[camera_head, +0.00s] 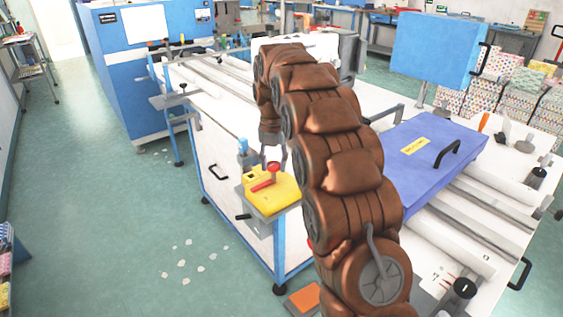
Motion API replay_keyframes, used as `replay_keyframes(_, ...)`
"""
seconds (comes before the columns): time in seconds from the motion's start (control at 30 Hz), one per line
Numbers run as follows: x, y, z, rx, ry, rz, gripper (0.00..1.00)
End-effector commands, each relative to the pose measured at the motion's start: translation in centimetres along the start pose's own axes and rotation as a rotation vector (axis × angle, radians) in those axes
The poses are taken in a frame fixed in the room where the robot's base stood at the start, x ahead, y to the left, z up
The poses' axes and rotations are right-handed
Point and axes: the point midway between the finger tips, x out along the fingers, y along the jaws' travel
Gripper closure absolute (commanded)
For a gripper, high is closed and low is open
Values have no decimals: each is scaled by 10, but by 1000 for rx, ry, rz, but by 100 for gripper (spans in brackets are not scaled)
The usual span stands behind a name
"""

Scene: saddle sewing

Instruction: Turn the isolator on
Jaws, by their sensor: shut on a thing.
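The isolator is a yellow box (284,194) on a grey mount at the near left corner of the white machine table. A red handle (263,186) sits on its top face and points to the lower left, with a red knob at its upper right end. My gripper (273,162) comes down from above at the end of my brown arm. Its thin grey fingers are shut on the red handle, around the knob end. The exact finger contact is small and hard to make out.
A blue bottle-like part (243,146) stands just behind the isolator. A purple-blue case (415,165) lies on the table right of my arm. The green floor (110,200) at left is mostly clear, with pale scraps.

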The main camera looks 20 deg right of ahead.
Motion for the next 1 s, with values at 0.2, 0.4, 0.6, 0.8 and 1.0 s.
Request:
replay_keyframes(0.2, 1, 0, -1, -3, 4, -1, 100)
replay_keyframes(0.4, 0, 0, -1, -1, 3, 0, 47)
replay_keyframes(0.6, 0, -1, 0, 0, 2, 1, 32)
replay_keyframes(0.8, 0, -1, 0, 1, 1, 1, 32)
replay_keyframes(1.0, -8, 0, 1, 1, -2, 2, 32)
